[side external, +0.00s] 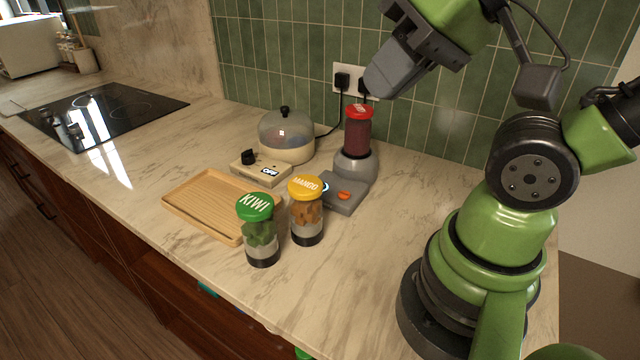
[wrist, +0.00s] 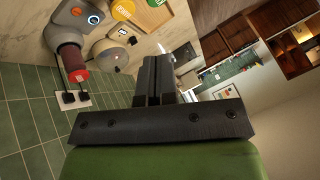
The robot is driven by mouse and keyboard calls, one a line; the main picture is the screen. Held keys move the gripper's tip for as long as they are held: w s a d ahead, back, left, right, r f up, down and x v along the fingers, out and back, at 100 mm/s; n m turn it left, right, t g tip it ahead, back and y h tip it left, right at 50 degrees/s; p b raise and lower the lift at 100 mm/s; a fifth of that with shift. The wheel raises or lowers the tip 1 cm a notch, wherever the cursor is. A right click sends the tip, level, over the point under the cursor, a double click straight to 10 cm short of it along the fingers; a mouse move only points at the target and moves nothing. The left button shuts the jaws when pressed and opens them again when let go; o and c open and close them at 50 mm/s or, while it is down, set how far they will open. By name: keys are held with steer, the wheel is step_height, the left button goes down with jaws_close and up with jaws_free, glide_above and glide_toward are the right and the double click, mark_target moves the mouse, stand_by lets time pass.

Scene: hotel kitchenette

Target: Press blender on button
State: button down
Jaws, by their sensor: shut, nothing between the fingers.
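The blender stands near the tiled wall, with a grey base (side external: 347,205), a dark red jar (side external: 357,138) and a red lid (side external: 359,112). An orange-red button (side external: 344,195) is on the front of its base; beside it a blue-lit ring is partly hidden by the mango jar. In the wrist view the base (wrist: 62,22), orange button (wrist: 76,11) and blue ring (wrist: 93,20) show at upper left. My gripper (side external: 382,82) is shut and empty, above and right of the blender lid in the side view, touching nothing. Its fingers (wrist: 158,62) are together in the wrist view.
A mango jar (side external: 306,222) stands in front of the blender base, beside a kiwi jar (side external: 262,240). A wooden tray (side external: 200,200) and a domed cooker (side external: 287,135) marked OFF are to the left. Plugs (side external: 342,80) and cords are on the wall.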

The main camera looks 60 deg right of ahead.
stand_by(0.3)
steer(key=w+d+f+m+y, duration=0.1)
steer(key=w+f+m+y, duration=0.15)
steer(key=w+m, duration=0.35)
steer(key=w+d+f+m+y, duration=0.1)
steer(key=w+d+f+m, duration=0.2)
steer(key=w, duration=0.5)
steer(key=w+d+f+m+t+h, duration=0.1)
steer(key=w+d+f+m+h, duration=0.2)
steer(key=d+f+m, duration=0.8)
steer(key=shift+w+d+f+m+t+h, duration=0.3)
steer(key=shift+d+f+t+h, duration=0.1)
steer(key=shift+d+f, duration=0.15)
steer(key=shift+a+f, duration=0.1)
steer(key=shift+f, duration=4.3)
